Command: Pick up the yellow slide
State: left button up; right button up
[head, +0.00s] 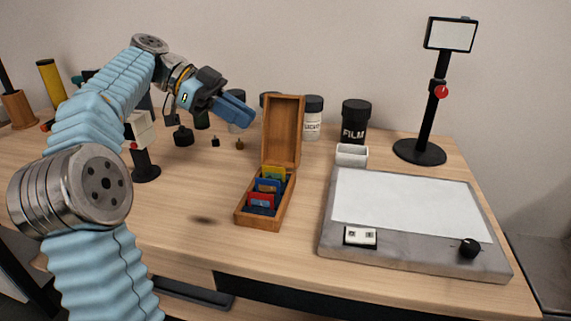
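The yellow slide (273,173) stands at the back of an open wooden box (265,224), by the raised lid (284,130). A blue slide (268,186) and a red slide (261,200) stand in front of it in the same box. Only the upper part of the yellow slide shows. My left gripper (243,117) is in the air to the upper left of the box, its blue fingers pointing right and slightly down, apart from the slides. The fingers overlap from this side, so their opening cannot be judged. My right gripper is not in view.
A light panel (400,203) with a knob (469,247) lies right of the box. A white holder (351,155), a black film canister (355,122) and other jars stand behind. A black stand (437,100) is at the back right. Bare table (190,240) lies left of the box.

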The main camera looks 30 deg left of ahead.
pick_arm(q)
jog(key=b, duration=0.1)
send_near(274, 168)
jog(key=shift+x, duration=1.15)
jog(key=shift+w+d+f, duration=0.2)
jog(key=shift+d+f, duration=0.25)
jog(key=shift+d, duration=0.1)
jog(key=x, duration=0.6)
jog(key=shift+d, duration=0.1)
jog(key=shift+c, duration=0.5)
grip_shut()
